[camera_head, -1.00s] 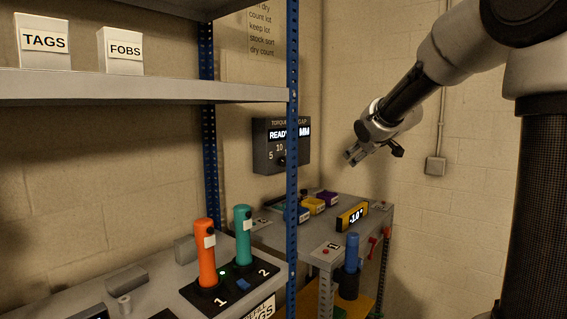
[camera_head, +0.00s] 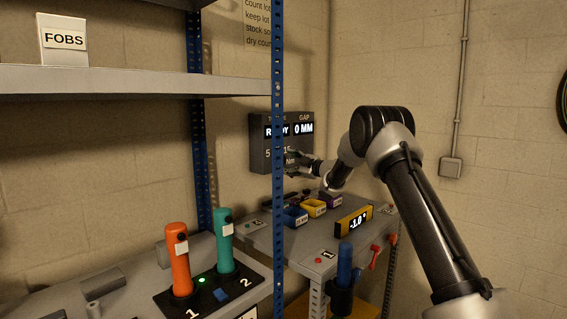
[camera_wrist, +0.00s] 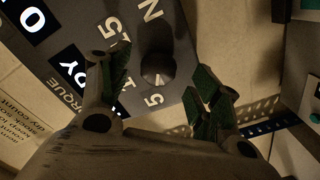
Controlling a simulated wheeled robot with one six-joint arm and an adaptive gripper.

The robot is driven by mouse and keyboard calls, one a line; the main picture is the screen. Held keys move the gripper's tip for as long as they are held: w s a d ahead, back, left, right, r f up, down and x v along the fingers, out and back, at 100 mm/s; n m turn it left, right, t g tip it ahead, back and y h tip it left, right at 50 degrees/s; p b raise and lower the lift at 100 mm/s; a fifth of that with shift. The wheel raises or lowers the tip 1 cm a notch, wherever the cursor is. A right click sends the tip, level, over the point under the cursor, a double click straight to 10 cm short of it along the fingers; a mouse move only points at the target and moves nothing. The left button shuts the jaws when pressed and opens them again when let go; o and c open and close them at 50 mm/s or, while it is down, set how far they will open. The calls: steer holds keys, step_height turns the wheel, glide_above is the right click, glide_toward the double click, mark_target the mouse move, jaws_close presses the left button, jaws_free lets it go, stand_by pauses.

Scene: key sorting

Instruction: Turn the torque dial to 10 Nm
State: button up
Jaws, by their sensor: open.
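The torque panel (camera_head: 258,152) is a dark box on the wall behind the bench. Its displays read READY and 0 MM. My gripper (camera_head: 296,163) is at the panel's front, its fingers open and pointing at the lower right part. In the wrist view the dark round torque dial (camera_wrist: 157,68) lies between the open fingers of my gripper (camera_wrist: 160,78), with gaps visible on both sides. The numbers 5 and 15 show around it; the 10 is partly hidden by a finger. The dial's pointer setting cannot be read clearly.
Below are coloured bins (camera_head: 313,208) and a yellow display (camera_head: 353,220) on the grey bench (camera_head: 300,255). Orange (camera_head: 178,262) and teal (camera_head: 224,245) handles stand at front left. Free room lies right of the arm.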

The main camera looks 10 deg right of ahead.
steer(key=shift+x, duration=1.7)
steer(key=c, duration=1)
steer(key=shift+m, duration=0.3)
steer(key=m, duration=1.1)
steer(key=shift+s+a+f, duration=0.15)
steer(key=o, duration=1)
